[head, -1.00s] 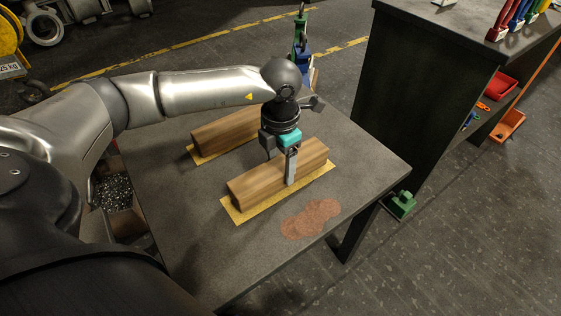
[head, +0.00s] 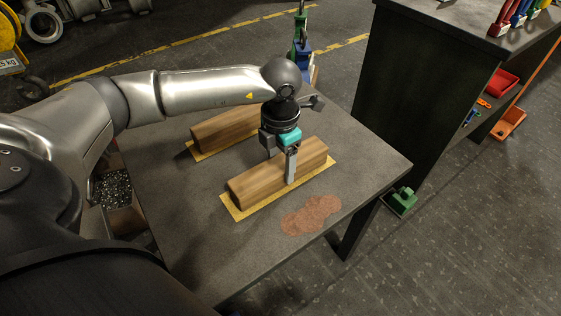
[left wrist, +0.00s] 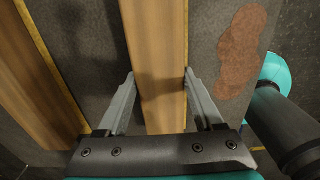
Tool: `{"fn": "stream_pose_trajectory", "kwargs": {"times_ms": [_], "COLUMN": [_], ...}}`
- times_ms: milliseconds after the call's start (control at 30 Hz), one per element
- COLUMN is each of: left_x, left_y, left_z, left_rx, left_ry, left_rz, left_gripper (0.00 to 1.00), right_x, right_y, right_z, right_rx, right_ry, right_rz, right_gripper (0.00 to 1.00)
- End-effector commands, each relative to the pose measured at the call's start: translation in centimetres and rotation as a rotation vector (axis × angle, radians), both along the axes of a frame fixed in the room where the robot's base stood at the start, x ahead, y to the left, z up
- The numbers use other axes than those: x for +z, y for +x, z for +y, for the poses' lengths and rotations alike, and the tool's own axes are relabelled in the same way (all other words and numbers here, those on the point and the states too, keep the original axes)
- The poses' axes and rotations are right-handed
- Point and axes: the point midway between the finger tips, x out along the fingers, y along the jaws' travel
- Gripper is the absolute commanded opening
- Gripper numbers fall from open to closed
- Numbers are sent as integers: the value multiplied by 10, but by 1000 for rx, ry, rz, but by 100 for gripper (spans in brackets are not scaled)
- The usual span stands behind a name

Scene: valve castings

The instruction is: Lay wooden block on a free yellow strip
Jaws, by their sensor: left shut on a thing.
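A wooden block (head: 262,180) lies along a yellow strip (head: 240,213) on the grey table, with the strip showing along its front and near end. My left gripper (head: 290,168) is shut on this block, one finger against its front face. In the left wrist view the block (left wrist: 158,60) runs between the two fingers (left wrist: 160,95). A second wooden block (head: 222,131) lies behind it on another yellow strip (head: 199,156). My right gripper is not in view.
A reddish-brown stain (head: 311,215) marks the table (head: 375,165) in front of the held block. A dark cabinet (head: 415,90) stands beyond the table's right side. The table's front part is clear.

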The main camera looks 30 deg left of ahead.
Motion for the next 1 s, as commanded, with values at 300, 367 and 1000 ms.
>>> {"fn": "stream_pose_trajectory", "kwargs": {"times_ms": [300, 367, 1000], "left_x": [0, 0, 41], "left_y": [0, 0, 1], "left_z": [0, 0, 0], "left_rx": [0, 0, -1], "left_ry": [0, 0, -1], "left_rz": [-1, -1, -3], "left_gripper": [100, 100, 100], "right_x": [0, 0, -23], "right_y": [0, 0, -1], "right_z": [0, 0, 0], "right_rx": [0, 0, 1], "right_ry": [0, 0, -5], "right_rz": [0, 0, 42], "right_gripper": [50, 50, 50]}}
